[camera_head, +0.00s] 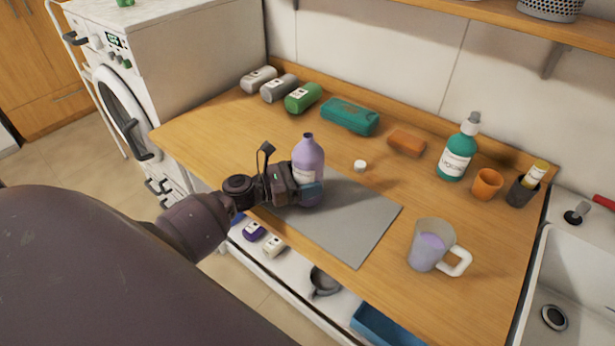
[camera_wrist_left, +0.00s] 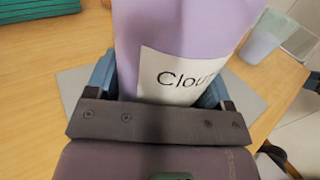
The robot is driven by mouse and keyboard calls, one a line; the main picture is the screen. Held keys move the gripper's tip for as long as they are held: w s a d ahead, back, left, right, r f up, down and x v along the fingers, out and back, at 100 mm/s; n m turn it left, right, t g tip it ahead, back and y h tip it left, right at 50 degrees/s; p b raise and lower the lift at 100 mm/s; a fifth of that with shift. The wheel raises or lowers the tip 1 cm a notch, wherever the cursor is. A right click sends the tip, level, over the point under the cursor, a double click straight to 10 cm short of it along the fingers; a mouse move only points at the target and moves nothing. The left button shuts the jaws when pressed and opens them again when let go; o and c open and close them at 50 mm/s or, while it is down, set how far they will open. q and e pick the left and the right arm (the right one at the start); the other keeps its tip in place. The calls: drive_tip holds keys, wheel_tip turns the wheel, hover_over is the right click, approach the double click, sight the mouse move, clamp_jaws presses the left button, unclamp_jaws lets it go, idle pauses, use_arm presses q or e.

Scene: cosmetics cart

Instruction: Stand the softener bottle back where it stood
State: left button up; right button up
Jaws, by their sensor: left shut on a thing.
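The softener bottle (camera_head: 309,155) is lilac with a white label and an uncapped neck. It is upright at the grey mat's (camera_head: 352,222) left part; I cannot tell whether its base touches the mat. My left gripper (camera_head: 309,190) is shut around its lower body. In the left wrist view the bottle (camera_wrist_left: 185,30) fills the middle, its label partly readable, between the blue fingers (camera_wrist_left: 155,85). A small white cap (camera_head: 360,166) lies on the wooden counter behind the mat. A clear cup with a white handle (camera_head: 427,248) holds lilac liquid at the mat's right. My right gripper is not seen.
Several bottles lie at the back left, including a green one (camera_head: 303,97). A teal pack (camera_head: 350,116), an orange sponge (camera_head: 407,142), a green pump bottle (camera_head: 457,155) and an orange cup (camera_head: 487,184) line the back. A sink (camera_head: 580,270) is at right.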

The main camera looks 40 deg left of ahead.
use_arm(q)
drive_tip(key=shift+f, duration=0.15)
drive_tip(key=o, duration=1.2)
drive_tip(key=b+v, duration=0.1)
drive_tip(key=v, duration=0.9)
drive_tip(key=shift+s+a, duration=0.2)
drive_tip(key=shift+s+a+b, duration=0.3)
drive_tip(key=shift+s+a, duration=0.15)
drive_tip(key=shift+s, duration=0.15)
